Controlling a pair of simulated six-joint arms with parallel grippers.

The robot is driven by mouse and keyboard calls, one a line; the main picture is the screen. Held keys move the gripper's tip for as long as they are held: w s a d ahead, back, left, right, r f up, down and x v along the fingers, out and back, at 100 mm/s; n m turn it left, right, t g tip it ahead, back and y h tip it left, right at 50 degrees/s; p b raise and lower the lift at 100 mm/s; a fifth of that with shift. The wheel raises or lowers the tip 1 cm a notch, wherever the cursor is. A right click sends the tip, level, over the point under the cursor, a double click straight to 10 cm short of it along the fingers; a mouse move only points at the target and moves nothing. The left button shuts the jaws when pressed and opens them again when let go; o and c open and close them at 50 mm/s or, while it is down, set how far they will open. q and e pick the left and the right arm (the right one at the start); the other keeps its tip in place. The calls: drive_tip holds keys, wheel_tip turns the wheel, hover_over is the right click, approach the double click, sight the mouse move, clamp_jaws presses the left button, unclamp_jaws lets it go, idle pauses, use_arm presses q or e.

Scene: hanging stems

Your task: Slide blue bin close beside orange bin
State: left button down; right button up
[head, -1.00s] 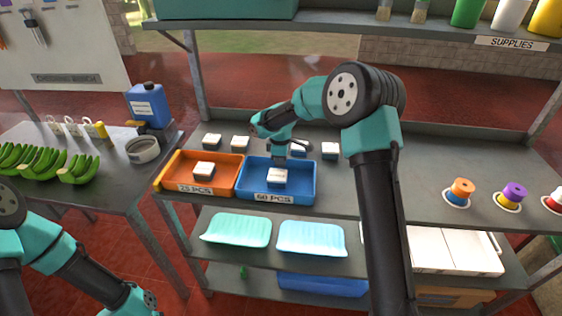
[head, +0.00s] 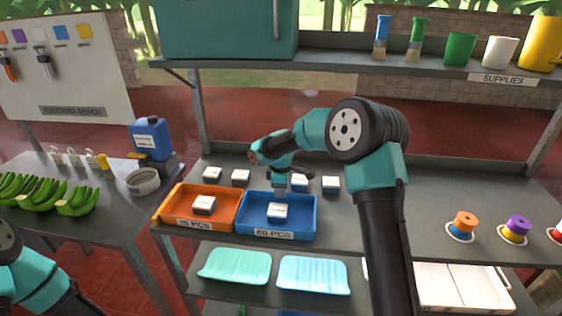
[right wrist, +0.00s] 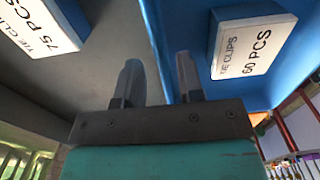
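The blue bin (head: 253,228) sits on the grey shelf, with its left end right beside the orange bin (head: 178,212); any gap there is too small to tell. A white-topped box lies in each bin. My right gripper (head: 283,190) points down at the blue bin's back wall. In the right wrist view, its two fingers (right wrist: 158,82) stand apart on either side of the blue wall (right wrist: 150,45), with a gap beside the left finger. My left arm shows at the lower left, but its gripper is out of the picture.
Several small boxes (head: 240,177) stand behind the bins, one (head: 330,184) to the right of my gripper. Pale trays (head: 235,266) lie below. A bench with bananas (head: 35,195) is at the left.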

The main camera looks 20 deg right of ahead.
wheel_tip(320, 180, up, 15)
drive_tip(key=shift+f, duration=0.15)
idle(0.6)
